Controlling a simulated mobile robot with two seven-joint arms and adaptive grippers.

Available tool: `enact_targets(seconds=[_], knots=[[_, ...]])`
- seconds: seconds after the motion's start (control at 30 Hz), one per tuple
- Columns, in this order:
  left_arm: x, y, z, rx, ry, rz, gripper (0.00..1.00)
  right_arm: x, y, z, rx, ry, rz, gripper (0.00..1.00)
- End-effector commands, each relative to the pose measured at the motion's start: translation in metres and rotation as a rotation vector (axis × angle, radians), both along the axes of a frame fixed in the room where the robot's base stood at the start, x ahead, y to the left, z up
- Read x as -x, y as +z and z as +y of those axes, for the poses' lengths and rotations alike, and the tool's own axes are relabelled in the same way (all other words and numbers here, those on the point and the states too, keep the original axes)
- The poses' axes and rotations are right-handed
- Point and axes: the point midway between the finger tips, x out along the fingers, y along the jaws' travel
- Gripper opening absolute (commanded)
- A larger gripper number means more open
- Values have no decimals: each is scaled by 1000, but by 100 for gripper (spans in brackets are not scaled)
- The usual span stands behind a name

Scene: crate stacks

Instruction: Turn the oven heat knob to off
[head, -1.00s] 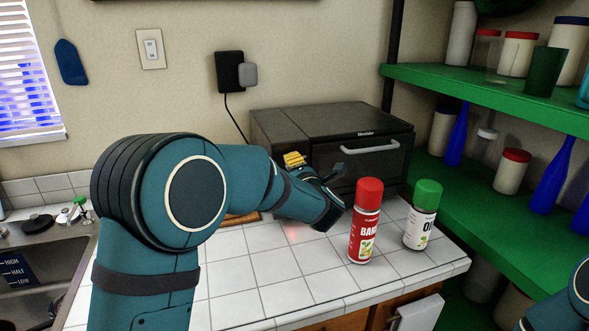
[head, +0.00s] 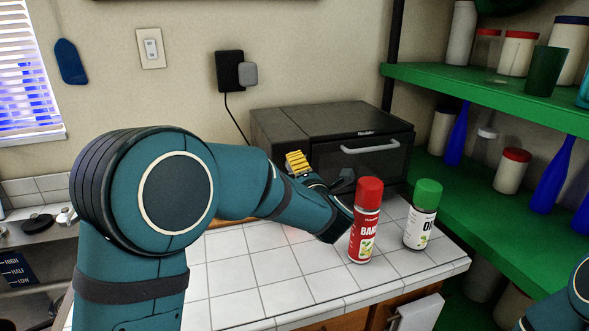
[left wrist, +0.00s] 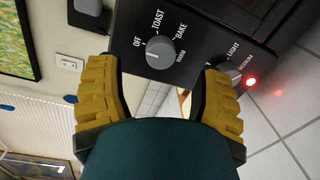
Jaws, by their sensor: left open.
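The dark toaster oven (head: 340,125) stands at the back of the tiled counter. In the left wrist view its control panel shows a round grey heat knob (left wrist: 160,52) ringed by OFF, TOAST, BAKE and WARM. A pale mark shows on its lower left side; which setting it points to is unclear. A second knob (left wrist: 232,72) sits to its right, partly behind my right-hand yellow finger, above a lit red light (left wrist: 251,82). My left gripper (left wrist: 160,70) is open, its fingers either side of the heat knob's position; contact cannot be told. It also shows in the head view (head: 298,163). My right gripper is out of view.
A red spray can (head: 366,222) and a green-capped can (head: 422,215) stand on the counter, the red one close to my left wrist. Green shelves (head: 480,195) with bottles and jars stand at right. The front counter tiles are clear.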

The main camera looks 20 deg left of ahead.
Motion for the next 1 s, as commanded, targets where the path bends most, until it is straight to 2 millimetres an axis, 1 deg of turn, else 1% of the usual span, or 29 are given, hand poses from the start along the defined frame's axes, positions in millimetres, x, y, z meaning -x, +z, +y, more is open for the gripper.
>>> enact_targets(seconds=[0.03, 0.2, 0.4, 0.6, 0.87, 0.93, 1.0], knots=[[9, 1, -7, 1, -2, 0, 67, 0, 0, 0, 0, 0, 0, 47], [39, 2, -25, 1, -2, 0, 67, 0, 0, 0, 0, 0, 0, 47], [62, 4, -39, 1, 0, -1, 67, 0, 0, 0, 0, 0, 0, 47], [70, 4, -44, 0, 1, -2, 67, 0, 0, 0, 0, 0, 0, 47], [70, 4, -44, 0, 1, -2, 67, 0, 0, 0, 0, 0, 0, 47], [70, 8, -44, 0, 1, -2, 67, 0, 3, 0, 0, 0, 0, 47], [70, 16, -44, 0, 1, -2, 67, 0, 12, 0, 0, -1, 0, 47]])
